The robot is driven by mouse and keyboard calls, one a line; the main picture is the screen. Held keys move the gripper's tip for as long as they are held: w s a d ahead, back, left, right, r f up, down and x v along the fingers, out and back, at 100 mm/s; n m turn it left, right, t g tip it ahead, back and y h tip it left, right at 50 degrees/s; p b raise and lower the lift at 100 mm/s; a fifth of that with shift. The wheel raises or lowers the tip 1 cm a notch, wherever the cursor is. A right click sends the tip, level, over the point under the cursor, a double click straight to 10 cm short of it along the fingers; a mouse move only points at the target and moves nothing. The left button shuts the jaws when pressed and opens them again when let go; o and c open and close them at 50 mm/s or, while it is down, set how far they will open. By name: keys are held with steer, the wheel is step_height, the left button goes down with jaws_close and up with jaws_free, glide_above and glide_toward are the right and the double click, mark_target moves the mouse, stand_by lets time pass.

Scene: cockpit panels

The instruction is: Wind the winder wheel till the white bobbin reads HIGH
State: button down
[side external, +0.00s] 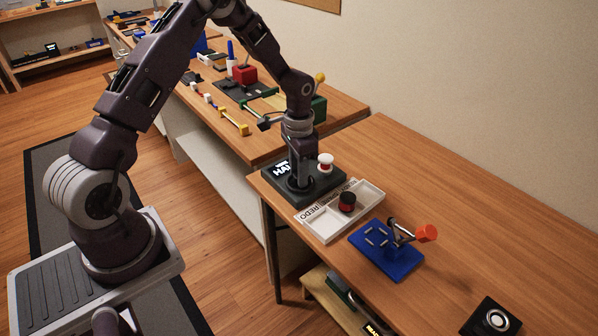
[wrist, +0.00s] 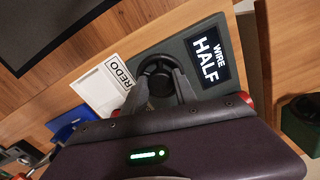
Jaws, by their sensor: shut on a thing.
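The winder is a dark base (side external: 326,184) on the near bench, with a lit display (wrist: 208,55) reading WIRE HALF. Its black round winder wheel (wrist: 158,68) sits beside the display. My gripper (side external: 299,184) points down over the base and is shut on the wheel; in the wrist view its fingers (wrist: 160,92) lie at either side of the wheel's near part. The white bobbin (side external: 325,164) with a red lower part stands upright on the base, right of my gripper. The bobbin cannot be made out clearly in the wrist view.
A white divided tray (side external: 318,222) marked REDO adjoins the base and holds a black and red bobbin (side external: 347,201). A blue stand (side external: 386,250) with an orange-knobbed crank and a black box (side external: 491,318) are further right. The bench's back is clear.

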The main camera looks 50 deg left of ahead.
steer(key=shift+w+m, duration=0.1)
steer(key=shift+m, duration=1)
steer(key=c, duration=1)
jaws_free()
step_height(320, 180, up, 7)
steer(key=shift+r, duration=0.1)
